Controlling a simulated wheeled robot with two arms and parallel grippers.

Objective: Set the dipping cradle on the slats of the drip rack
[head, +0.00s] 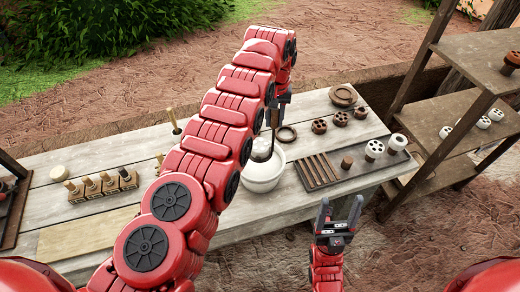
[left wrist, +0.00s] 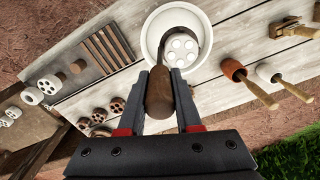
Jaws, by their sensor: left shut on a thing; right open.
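My left gripper (head: 280,98) is shut on the brown handle of the dipping cradle; the handle (left wrist: 159,92) shows between the fingers (left wrist: 168,82) in the left wrist view. The cradle's dark lower part (head: 262,150) is over or in the white bowl (head: 263,176), partly hidden by my arm. A white disc with several holes (left wrist: 181,48) shows inside the bowl's rim. The drip rack (head: 318,184) lies just right of the bowl, with bare brown slats (head: 317,170); the slats also show in the left wrist view (left wrist: 107,48). My right gripper (head: 339,214) is open and empty before the table's front edge.
A brown plug (head: 347,162) and white holed pieces (head: 374,150) stand right of the slats. Wooden shelves (head: 440,125) rise at the right. Stamps (head: 110,183) stand at the left.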

